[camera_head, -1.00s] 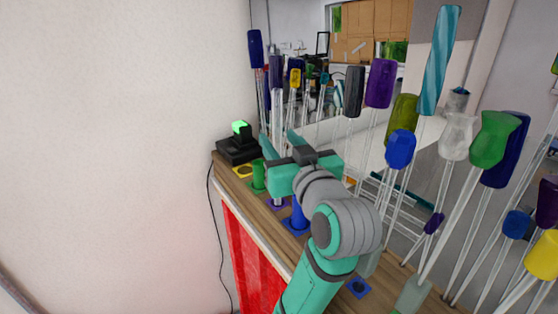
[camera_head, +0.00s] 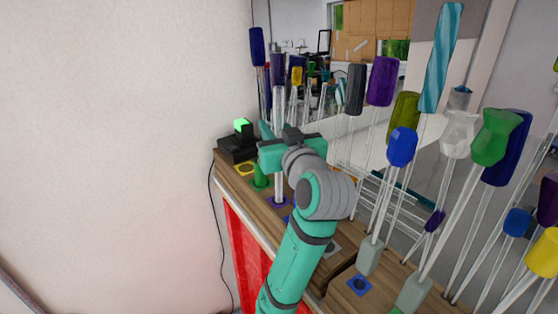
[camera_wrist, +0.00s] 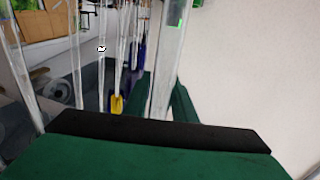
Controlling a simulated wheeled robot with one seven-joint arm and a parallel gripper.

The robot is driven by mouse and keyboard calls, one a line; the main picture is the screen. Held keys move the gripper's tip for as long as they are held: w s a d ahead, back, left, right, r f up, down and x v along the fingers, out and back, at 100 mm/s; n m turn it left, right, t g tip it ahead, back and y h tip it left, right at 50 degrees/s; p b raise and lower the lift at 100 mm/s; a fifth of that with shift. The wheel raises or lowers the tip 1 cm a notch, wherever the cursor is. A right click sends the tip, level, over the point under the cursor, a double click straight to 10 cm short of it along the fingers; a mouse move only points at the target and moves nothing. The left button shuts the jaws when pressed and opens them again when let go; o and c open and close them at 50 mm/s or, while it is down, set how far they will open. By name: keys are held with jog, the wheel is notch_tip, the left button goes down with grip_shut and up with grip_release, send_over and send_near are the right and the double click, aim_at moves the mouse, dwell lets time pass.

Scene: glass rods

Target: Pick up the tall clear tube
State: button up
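The tall clear tube (camera_head: 279,104) stands upright over a purple base on the wooden bench in the head view. Its lower part shows below my gripper, and its middle is hidden behind it. My gripper (camera_head: 277,134) is at the tube, with its fingers on either side of it. In the wrist view the tube (camera_wrist: 168,65) rises between the green fingertips (camera_wrist: 166,98). The fingers look close to the glass, but I cannot tell whether they touch it.
A black box with a green button (camera_head: 241,138) stands at the bench's far left end. Green (camera_head: 260,175) and yellow (camera_head: 245,168) bases are near the tube. Several thin rods with coloured handles, such as a purple one (camera_head: 382,82), crowd the right. The white wall is left.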

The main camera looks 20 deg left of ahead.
grip_shut()
